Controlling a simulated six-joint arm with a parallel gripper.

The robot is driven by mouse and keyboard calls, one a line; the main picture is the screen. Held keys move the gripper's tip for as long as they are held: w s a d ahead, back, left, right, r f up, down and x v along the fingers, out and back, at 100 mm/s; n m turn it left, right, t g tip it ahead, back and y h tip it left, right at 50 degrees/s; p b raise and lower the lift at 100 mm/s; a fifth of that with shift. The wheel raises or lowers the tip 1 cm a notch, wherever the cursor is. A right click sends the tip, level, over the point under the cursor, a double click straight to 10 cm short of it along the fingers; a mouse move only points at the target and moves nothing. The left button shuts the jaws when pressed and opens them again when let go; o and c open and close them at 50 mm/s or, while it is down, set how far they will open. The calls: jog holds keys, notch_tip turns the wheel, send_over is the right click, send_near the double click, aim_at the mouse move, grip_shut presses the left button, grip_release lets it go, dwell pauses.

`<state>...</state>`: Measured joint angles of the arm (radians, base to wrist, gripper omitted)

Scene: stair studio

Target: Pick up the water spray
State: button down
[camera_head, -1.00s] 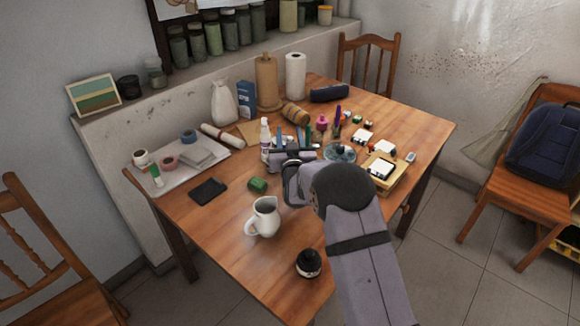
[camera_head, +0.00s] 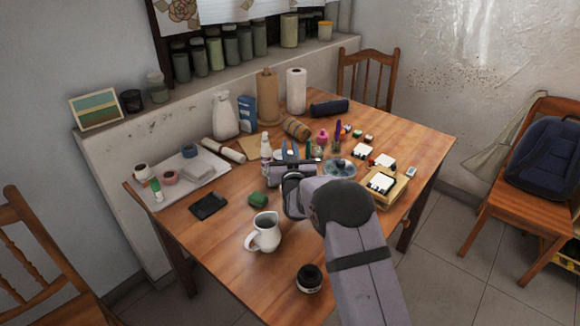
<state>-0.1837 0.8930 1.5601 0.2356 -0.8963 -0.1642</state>
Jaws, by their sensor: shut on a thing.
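My gripper (camera_head: 296,150) is over the middle of the table, seen from behind, with its blue fingers pointing away from the camera. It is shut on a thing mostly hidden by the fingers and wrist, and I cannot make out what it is. A slim white bottle (camera_head: 266,152) with a coloured label stands upright just left of the fingers. It may be the water spray, but I cannot tell for certain. I cannot tell whether it touches the gripper.
A white jug (camera_head: 263,233), a black-capped jar (camera_head: 309,278) and a green object (camera_head: 257,200) are near my arm. A pink-topped bottle (camera_head: 322,138) and a blue dish (camera_head: 338,167) are at the right. The table's front left is mostly clear.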

notch_tip(320, 180, up, 10)
jog(key=shift+b, duration=0.45)
jog(key=shift+r, duration=0.15)
